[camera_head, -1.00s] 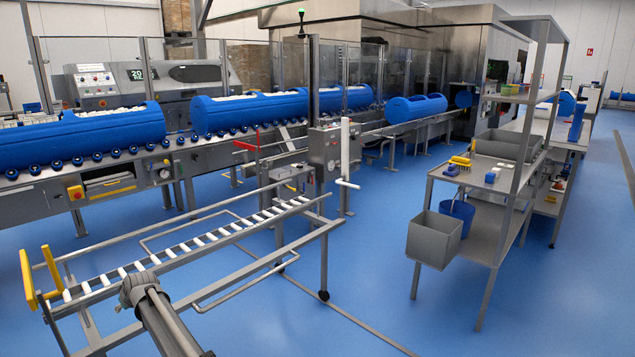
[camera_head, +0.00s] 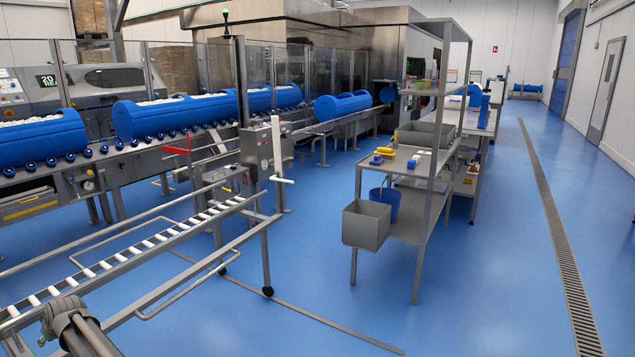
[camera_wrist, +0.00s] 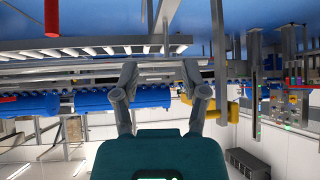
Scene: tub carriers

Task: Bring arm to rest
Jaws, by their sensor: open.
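My gripper (camera_wrist: 160,80) shows in the wrist view with its two fingers spread apart and nothing between them. The wrist view is upside down, with the blue floor at the top. In the head view a part of my arm (camera_head: 75,325) shows at the lower left, in front of the roller frame; the gripper itself is not visible there.
A roller frame (camera_head: 150,241) with white rollers is at the left. Blue tubs (camera_head: 175,115) stand on the conveyor behind it. A metal shelf table (camera_head: 415,166) with a grey bin (camera_head: 366,226) stands at centre right. The blue floor (camera_head: 480,290) at right is clear, with a drain grate (camera_head: 560,235).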

